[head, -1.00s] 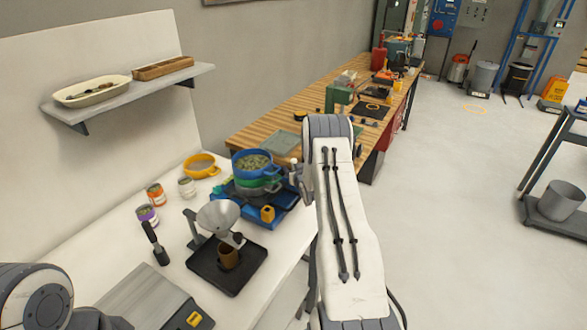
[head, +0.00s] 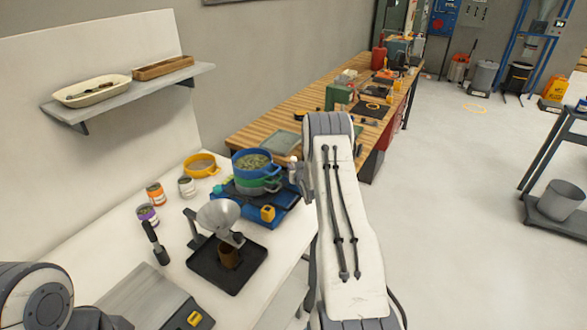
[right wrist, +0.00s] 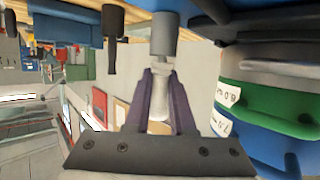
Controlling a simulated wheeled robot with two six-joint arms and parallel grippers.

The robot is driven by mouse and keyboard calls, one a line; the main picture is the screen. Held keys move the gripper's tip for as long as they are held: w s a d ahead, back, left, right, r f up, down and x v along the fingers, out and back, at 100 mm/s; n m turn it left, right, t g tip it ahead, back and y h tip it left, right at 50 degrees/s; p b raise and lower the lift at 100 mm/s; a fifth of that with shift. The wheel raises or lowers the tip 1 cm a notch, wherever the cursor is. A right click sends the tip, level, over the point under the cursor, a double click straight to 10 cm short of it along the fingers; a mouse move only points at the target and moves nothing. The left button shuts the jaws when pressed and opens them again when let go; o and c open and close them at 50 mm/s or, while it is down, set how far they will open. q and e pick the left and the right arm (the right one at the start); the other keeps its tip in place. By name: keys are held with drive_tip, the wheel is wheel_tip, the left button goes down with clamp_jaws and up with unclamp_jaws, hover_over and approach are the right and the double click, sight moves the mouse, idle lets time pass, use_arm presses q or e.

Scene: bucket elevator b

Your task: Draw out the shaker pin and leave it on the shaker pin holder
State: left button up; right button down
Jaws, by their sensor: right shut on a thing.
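The blue shaker (head: 262,207) stands on the white bench with a stack of blue and green sieves (head: 252,163) on it. My right gripper (right wrist: 160,73) is at the right side of that stack, mostly hidden behind my arm in the head view. Its dark fingers are shut on the pale shaker pin (right wrist: 159,98). Beyond the fingertips a grey cylinder (right wrist: 164,35) lies in line with the pin. Whether the pin is still inside it I cannot tell. My left gripper is out of view.
A balance-like stand with a metal bowl (head: 219,214) and a black tray (head: 233,279) stand in front of the shaker. Several cans (head: 187,187), a yellow sieve (head: 200,165) and a black-handled tool (head: 156,243) are to its left. A wooden workbench (head: 272,132) is behind.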

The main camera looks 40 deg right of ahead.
sight(294, 157)
drive_tip(key=shift+r, duration=0.45)
drive_tip(key=shift+r+p, duration=1.5)
drive_tip(key=shift+r, duration=1.2)
drive_tip(key=shift+r+p, duration=0.85)
drive_tip(key=shift+r, duration=1.15)
drive_tip(key=shift+a+f, duration=0.1)
